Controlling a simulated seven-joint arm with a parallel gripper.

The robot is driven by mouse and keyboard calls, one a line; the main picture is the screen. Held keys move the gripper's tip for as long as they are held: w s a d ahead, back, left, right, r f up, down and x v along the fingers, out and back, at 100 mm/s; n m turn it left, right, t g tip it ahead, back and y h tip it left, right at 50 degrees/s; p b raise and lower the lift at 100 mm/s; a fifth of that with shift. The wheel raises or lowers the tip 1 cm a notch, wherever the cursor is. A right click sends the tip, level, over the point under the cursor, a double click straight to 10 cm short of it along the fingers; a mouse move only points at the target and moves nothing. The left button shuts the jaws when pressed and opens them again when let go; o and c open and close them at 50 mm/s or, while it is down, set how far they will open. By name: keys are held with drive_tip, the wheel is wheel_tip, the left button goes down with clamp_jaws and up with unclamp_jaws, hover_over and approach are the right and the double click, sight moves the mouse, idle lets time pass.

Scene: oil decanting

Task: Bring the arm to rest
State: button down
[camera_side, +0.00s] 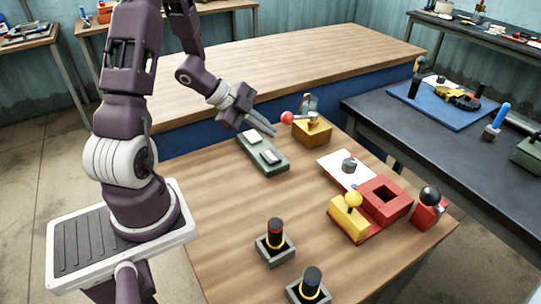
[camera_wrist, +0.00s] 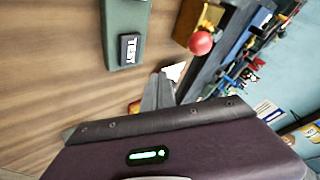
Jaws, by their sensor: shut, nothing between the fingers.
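My gripper (camera_side: 261,130) hangs in the air over the far part of the wooden work table, its fingers pressed together and empty. In the wrist view the shut fingers (camera_wrist: 158,92) point away over the table. In the side view the fingertips are just left of a red ball knob (camera_side: 288,118) on a brass-coloured box (camera_side: 312,130). The knob also shows in the wrist view (camera_wrist: 201,43), beyond the fingers.
A red block with a square hole (camera_side: 386,200), a yellow block with a ball (camera_side: 349,216) and a black-knobbed red block (camera_side: 428,208) stand at right. Two dark-handled holders (camera_side: 275,243) (camera_side: 309,287) stand in front. A white sheet (camera_side: 340,168) bears a grey cylinder. The table's middle is clear.

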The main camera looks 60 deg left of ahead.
drive_tip(key=shift+r, duration=0.1)
wheel_tip(320, 180, up, 15)
drive_tip(key=n+y, duration=0.7)
drive_tip(key=y, duration=0.1)
drive_tip(key=s+d+r+n+g+h, duration=0.1)
drive_tip(key=s+d+n+h, duration=0.1)
drive_tip(key=s+d, duration=0.7)
drive_tip(key=s+d+r+n+g+h, duration=0.1)
drive_tip(key=s+d+n, duration=0.3)
drive_tip(key=s+d, duration=0.4)
drive_tip(key=shift+s+d+r+n+g+h, duration=0.35)
drive_tip(key=shift+s+h, duration=0.25)
drive_tip(key=shift+s, duration=0.25)
